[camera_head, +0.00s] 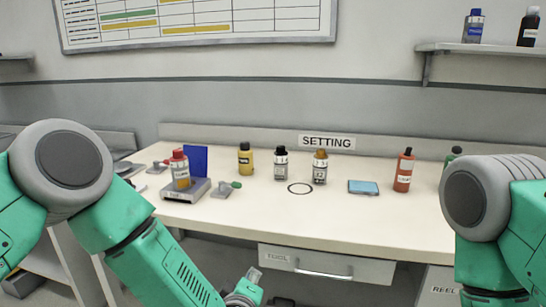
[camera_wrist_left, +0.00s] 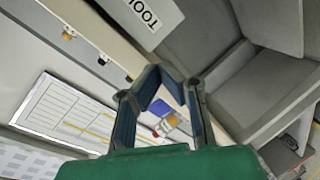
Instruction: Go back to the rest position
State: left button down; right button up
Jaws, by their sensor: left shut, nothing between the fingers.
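My left gripper (camera_head: 251,276) hangs low at the bottom of the head view, in front of the table's front edge and below the tabletop, apart from everything on it. In the left wrist view its fingertips (camera_wrist_left: 158,74) meet, shut with nothing between them. Only the upper part of my right arm shows at the right of the head view; the right gripper is out of the picture.
The table (camera_head: 330,226) carries a red-capped bottle (camera_head: 180,170) on a grey block, a yellow bottle (camera_head: 245,159), two bottles near a black ring (camera_head: 300,188), a blue pad (camera_head: 363,187) and a red bottle (camera_head: 404,170). A drawer (camera_head: 325,265) is below.

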pick_arm(q)
jog(key=s+a+f+m+g, duration=0.45)
jog(key=s+f, duration=0.25)
jog(key=s, duration=0.2)
jog(key=s+a+f+m+g, duration=0.3)
jog(key=s+a+f, duration=0.3)
jog(key=s+f, duration=0.2)
jog(key=s+a+m+g+y, duration=0.1)
jog(key=s+a+m+g, duration=0.1)
jog(key=s+a, duration=0.4)
jog(key=s+a+f+m+g+p, duration=0.1)
jog(key=s+a+g, duration=0.3)
jog(key=s, duration=0.9)
jog(key=a+m, duration=0.1)
jog(key=a, duration=0.1)
jog(key=shift+s+a+f+y, duration=0.15)
jog(key=shift+s+a+y, duration=0.1)
jog(key=shift+a+y, duration=0.15)
jog(key=shift+a+f, duration=0.1)
jog(key=shift+a, duration=0.1)
